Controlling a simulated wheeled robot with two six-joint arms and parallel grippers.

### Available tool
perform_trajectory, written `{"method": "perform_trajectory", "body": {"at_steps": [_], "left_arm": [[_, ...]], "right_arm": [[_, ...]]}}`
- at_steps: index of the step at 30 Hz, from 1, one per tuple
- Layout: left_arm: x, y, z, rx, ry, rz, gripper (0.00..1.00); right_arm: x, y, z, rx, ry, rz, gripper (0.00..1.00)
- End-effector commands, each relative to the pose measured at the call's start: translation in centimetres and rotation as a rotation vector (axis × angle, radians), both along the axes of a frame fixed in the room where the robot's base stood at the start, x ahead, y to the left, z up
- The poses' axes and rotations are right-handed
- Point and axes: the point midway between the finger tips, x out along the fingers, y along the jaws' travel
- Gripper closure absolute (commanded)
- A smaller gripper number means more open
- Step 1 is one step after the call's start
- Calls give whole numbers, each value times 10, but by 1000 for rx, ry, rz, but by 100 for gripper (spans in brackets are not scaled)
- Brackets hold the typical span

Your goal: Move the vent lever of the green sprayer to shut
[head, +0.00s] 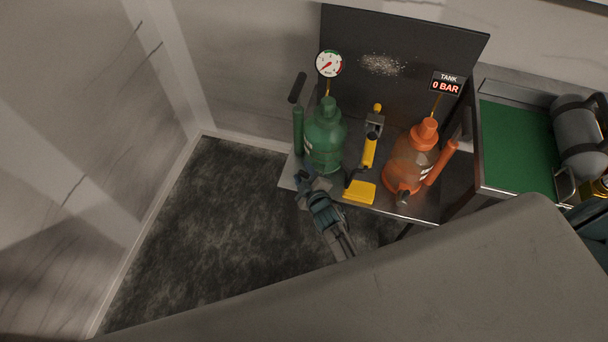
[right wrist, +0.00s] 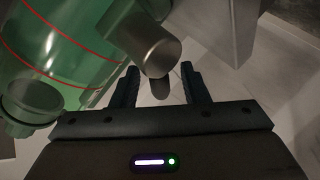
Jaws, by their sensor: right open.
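The green sprayer (head: 325,138) stands upright on the bench's left part. In the right wrist view, its translucent green body (right wrist: 70,45) with red lines fills the upper left. A grey cylindrical fitting (right wrist: 150,45) sticks out from it, with a small dark tab (right wrist: 160,88) below; this may be the vent lever, but I cannot tell its setting. My right gripper (head: 309,187) is open at the foot of the green sprayer, on its near side. In the wrist view its fingers (right wrist: 158,75) stand either side of the tab, with visible gaps.
An orange sprayer (head: 408,165) stands to the right, with a yellow tool (head: 368,150) between the two. A round gauge (head: 329,64) and a "TANK 0 BAR" display (head: 446,84) rise behind. A green-topped table (head: 515,145) is at right. The dark floor (head: 210,230) at left is clear.

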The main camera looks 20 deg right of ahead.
Motion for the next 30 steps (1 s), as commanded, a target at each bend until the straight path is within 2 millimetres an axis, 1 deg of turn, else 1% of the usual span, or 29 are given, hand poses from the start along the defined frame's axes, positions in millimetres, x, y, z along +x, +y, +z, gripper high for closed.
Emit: {"method": "perform_trajectory", "body": {"at_steps": [5, 8, 9, 11, 12, 20, 28, 29, 30], "left_arm": [[1, 0, 0, 0, -1, 0, 100], [0, 0, 0, 0, 0, 0, 100], [0, 0, 0, 0, 0, 0, 100], [0, 0, 0, 0, 0, 0, 100], [0, 0, 0, 0, 0, 0, 100], [0, 0, -1, 0, 1, 0, 100], [-2, 0, -11, 0, 6, 0, 100], [0, 1, -11, 1, 7, 0, 100], [9, 2, -7, 2, 2, -2, 100]], "right_arm": [[0, 0, 0, 0, 0, 0, 59], [0, 0, 0, 0, 0, 0, 77], [0, 0, 0, 0, 0, 0, 85], [0, 0, 0, 0, 0, 0, 96], [0, 0, 0, 0, 0, 0, 100], [0, -1, 0, 16, -10, 0, 100], [-2, -3, 3, 121, -83, 2, 100], [-2, -4, 3, 139, -95, 1, 100], [-3, -5, 4, 166, -114, 1, 100]]}}
